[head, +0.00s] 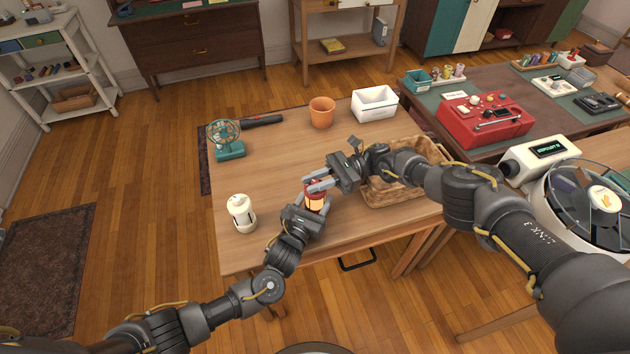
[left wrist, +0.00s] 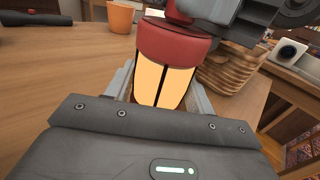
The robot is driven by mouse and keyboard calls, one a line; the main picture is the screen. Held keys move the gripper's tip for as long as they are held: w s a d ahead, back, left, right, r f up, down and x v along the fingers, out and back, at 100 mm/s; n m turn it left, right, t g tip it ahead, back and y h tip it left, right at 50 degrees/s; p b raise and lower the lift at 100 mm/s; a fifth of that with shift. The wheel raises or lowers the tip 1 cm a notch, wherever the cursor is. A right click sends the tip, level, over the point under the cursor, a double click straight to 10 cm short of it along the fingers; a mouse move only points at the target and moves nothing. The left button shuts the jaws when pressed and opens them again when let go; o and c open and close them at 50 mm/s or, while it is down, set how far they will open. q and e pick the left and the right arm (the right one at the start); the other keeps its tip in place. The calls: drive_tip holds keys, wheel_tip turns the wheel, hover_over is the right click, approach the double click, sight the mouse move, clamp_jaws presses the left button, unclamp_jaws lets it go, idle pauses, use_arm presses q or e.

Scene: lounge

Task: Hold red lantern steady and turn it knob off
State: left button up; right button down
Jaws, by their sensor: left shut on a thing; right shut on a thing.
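The red lantern (head: 316,204) stands on the wooden table with its panels glowing warm yellow. In the left wrist view its red top band and lit panels (left wrist: 165,80) fill the middle. My left gripper (head: 311,209) is shut around the lantern's body from the near side, one finger on each side. My right gripper (head: 312,184) reaches in from the right and is shut at the lantern's top; it also shows in the left wrist view (left wrist: 225,14). The knob is hidden behind its fingers.
A white lantern (head: 241,213) stands to the left on the table (head: 280,160). A wicker basket (head: 392,190) sits close on the right, under my right arm.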

sight(316, 181)
drive_tip(key=shift+w+d, duration=0.1)
drive_tip(key=shift+w, duration=0.05)
drive_tip(key=c, duration=1.3)
unclamp_jaws()
wheel_tip(316, 181, up, 10)
